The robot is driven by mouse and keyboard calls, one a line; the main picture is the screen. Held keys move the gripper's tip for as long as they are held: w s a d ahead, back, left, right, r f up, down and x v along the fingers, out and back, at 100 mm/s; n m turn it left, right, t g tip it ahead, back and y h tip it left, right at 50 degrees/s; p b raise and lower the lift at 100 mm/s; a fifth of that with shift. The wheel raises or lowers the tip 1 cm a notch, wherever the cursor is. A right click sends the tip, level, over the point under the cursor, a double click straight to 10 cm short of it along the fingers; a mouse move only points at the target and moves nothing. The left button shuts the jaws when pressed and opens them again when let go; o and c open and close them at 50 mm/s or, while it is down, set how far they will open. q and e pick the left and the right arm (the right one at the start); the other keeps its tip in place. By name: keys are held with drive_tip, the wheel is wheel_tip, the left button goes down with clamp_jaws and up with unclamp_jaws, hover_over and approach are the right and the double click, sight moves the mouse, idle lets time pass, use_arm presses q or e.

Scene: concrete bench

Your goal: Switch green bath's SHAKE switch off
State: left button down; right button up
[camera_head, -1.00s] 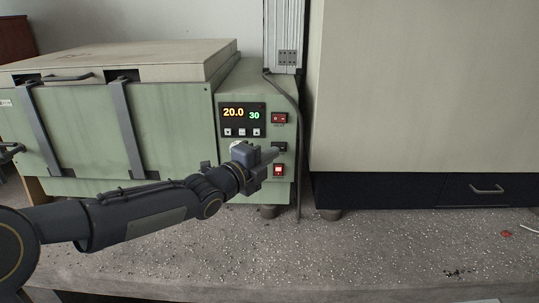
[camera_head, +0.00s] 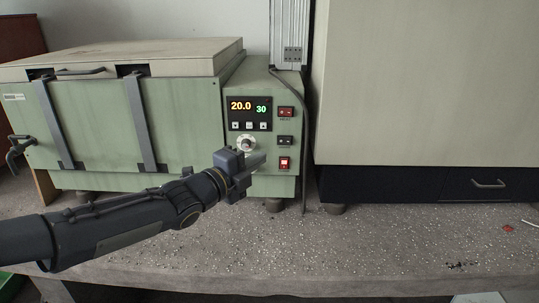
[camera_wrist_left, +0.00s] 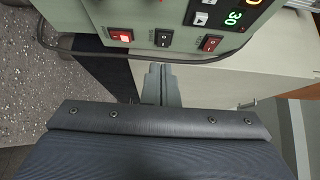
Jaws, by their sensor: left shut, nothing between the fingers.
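The green bath (camera_head: 105,128) stands at the back left with its control panel at its right end. Its panel carries a red switch (camera_head: 286,112) on top, a dark middle switch (camera_head: 285,141) and a lit red switch (camera_head: 284,163) below. The labels are too small to read surely, so I cannot confirm which is SHAKE. The dark switch also shows in the left wrist view (camera_wrist_left: 163,39), between the two red ones. My left gripper (camera_head: 258,161) is shut and empty, in front of the panel, lower left of the dark switch and apart from it. My right gripper is out of view.
A display (camera_head: 249,107) reads 20.0 and 30, with a round knob (camera_head: 246,144) below. A dark cable (camera_head: 303,150) hangs right of the panel, beside a large beige cabinet (camera_head: 415,85). The speckled bench (camera_head: 385,235) is mostly clear in front.

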use_arm(q)
drive_tip(key=shift+w+a+p+v, duration=0.1)
drive_tip(key=shift+a+p+v, duration=0.05)
drive_tip(key=shift+v, duration=0.75)
drive_tip(key=shift+w+a+p+v, duration=0.1)
drive_tip(key=shift+v, duration=0.8)
drive_tip(key=shift+w+a+p+v, duration=0.1)
drive_tip(key=shift+a+p+v, duration=0.05)
drive_tip(key=shift+v, duration=0.75)
drive_tip(key=shift+r, duration=0.15)
drive_tip(key=s+a+f+n+g+y, duration=0.1)
drive_tip(key=s+a+f+n+y, duration=0.3)
drive_tip(key=s+a+n+y, duration=0.25)
drive_tip(key=s+a+f+n+g+y, duration=0.1)
drive_tip(key=s+a+f+n+y, duration=0.2)
drive_tip(key=s+a+n, duration=0.45)
drive_tip(key=s+d+f+n+g+h, duration=0.1)
drive_tip(key=s+f+n+g, duration=0.2)
drive_tip(key=s+f+n, duration=0.35)
drive_tip(key=s+d+f+n+g+h, duration=0.1)
drive_tip(key=s+d+f+n+g, duration=0.15)
drive_tip(key=s+n, duration=0.65)
wheel_tip(320, 180, up, 17)
drive_tip(key=s+m+g+p, duration=0.1)
drive_tip(key=m+p, duration=0.1)
drive_tip(key=p, duration=1.6)
drive_tip(key=shift+s+a+r, duration=0.2)
drive_tip(key=shift+s+a, duration=0.15)
